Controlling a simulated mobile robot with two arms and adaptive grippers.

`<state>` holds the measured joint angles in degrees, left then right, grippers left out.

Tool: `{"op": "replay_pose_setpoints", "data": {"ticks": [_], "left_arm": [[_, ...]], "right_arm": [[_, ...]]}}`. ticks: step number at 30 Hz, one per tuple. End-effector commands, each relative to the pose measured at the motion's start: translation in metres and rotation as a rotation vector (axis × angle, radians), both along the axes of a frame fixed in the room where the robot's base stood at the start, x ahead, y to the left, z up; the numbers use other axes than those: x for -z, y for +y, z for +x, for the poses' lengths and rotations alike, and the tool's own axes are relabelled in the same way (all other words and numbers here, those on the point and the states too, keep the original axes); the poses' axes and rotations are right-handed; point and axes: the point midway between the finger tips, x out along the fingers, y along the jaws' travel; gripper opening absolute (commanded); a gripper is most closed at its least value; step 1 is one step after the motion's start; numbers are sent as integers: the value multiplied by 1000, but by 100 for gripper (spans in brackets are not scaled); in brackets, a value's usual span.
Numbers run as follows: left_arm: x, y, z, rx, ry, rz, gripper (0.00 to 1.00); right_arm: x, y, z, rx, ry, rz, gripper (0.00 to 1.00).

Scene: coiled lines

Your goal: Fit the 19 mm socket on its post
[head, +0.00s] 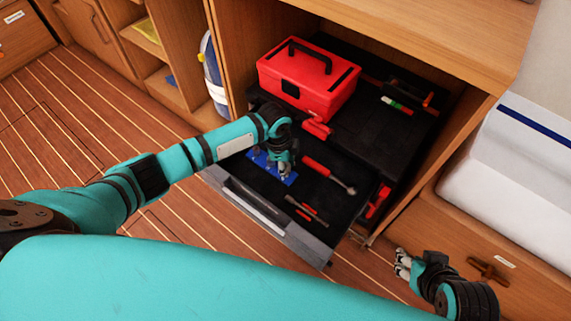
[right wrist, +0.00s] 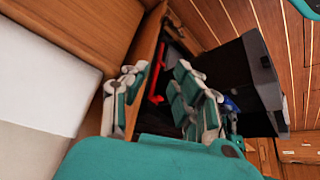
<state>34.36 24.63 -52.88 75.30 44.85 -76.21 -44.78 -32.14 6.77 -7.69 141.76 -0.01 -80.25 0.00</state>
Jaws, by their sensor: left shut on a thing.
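A blue holder (head: 290,180) lies in the open drawer, toward its left side. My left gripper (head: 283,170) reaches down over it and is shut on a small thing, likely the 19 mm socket. The fingers and the small scale hide most of the socket. I cannot tell which post is under it, or whether it touches one. My right gripper (head: 403,264) hangs to the right of the drawer, away from the holder. In the right wrist view its fingers (right wrist: 162,98) are spread apart with nothing between them.
The open drawer (head: 252,207) also holds a red-handled ratchet (head: 316,166) and screwdrivers (head: 305,209). A red toolbox (head: 308,80) stands behind, inside the cabinet. The wooden counter (head: 430,35) overhangs the back. Plank floor is clear at the left.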

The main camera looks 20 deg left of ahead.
Motion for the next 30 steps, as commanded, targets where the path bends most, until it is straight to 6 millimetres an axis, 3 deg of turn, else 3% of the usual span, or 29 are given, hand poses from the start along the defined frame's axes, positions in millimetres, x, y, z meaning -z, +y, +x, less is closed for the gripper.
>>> {"op": "replay_pose_setpoints", "data": {"ticks": [16, 30], "left_arm": [[0, 0, 0, 0, -5, 1, 0], [0, 0, 0, -1, -6, 1, 0]], "right_arm": [[8, -8, -30, 11, 135, -25, 27], [8, -9, -32, 13, 147, -28, 27]]}}
